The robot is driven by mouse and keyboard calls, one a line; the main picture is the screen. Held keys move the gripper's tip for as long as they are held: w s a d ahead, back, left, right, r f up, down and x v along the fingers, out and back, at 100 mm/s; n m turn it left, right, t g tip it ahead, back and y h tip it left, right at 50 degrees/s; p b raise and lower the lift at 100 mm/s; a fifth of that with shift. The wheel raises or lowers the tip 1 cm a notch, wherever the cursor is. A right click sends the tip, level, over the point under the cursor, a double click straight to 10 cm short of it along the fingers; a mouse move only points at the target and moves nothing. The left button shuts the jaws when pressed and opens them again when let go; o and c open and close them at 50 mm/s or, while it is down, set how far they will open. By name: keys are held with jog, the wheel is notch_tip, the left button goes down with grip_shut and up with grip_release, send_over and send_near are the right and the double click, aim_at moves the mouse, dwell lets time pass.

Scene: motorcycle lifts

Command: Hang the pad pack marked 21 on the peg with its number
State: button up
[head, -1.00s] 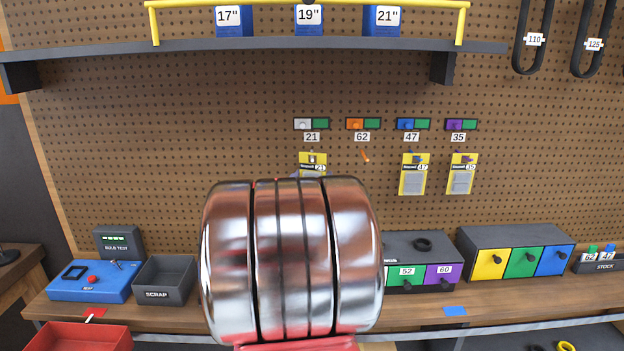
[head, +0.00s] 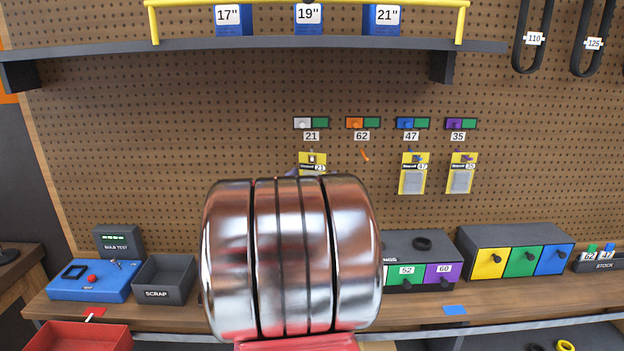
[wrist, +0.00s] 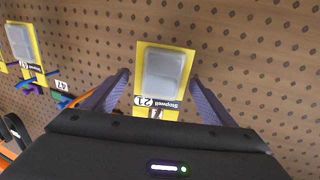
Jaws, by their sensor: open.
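The yellow pad pack marked 21 (head: 314,157) is against the pegboard below the 21 label (head: 312,136), where a peg shows at its top. My arm hides its lower part in the head view. My gripper (wrist: 160,82) is open, with one finger on each side of the pack and a gap visible beside the card. Its front end hides the top of the card there.
The orange peg (head: 364,155) under 62 is bare. Packs 47 (head: 413,175) and 35 (head: 461,174) hang to the right. A shelf (head: 260,45) runs above; the bench below holds a scrap bin (head: 165,280) and drawer units (head: 515,252).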

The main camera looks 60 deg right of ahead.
jog(key=shift+a, duration=0.1)
jog(key=v, duration=1.3)
jog(key=shift+a, duration=0.35)
dwell(0.3)
jog(key=w+a+f+n+t+y, duration=0.1)
jog(key=w+a+n+t+y, duration=0.45)
jog(key=w+a, duration=0.6)
jog(key=w+a+f+n+t+y, duration=0.1)
jog(key=w+a+f+n+y, duration=0.15)
jog(key=a, duration=0.55)
jog(key=w+a+f+n+t+y, duration=0.1)
jog(key=w+a+t+y, duration=0.2)
jog(key=a, duration=0.4)
jog(key=s+a+f+n+g+y, duration=0.3)
jog(key=s+a, duration=0.1)
jog(key=a, duration=0.5)
jog(key=s+a+f+n+g+y, duration=0.2)
jog(key=s+a+f+y, duration=0.15)
jog(key=a, duration=0.55)
jog(key=s+a+f+n+g, duration=0.1)
jog(key=s+a+g, duration=0.1)
jog(key=s, duration=0.6)
jog(key=shift+a+f+n+g, duration=0.25)
jog(key=shift+a+n+g, duration=0.1)
jog(key=shift+a, duration=0.25)
jog(key=shift+w, duration=0.1)
jog(key=shift+c, duration=0.2)
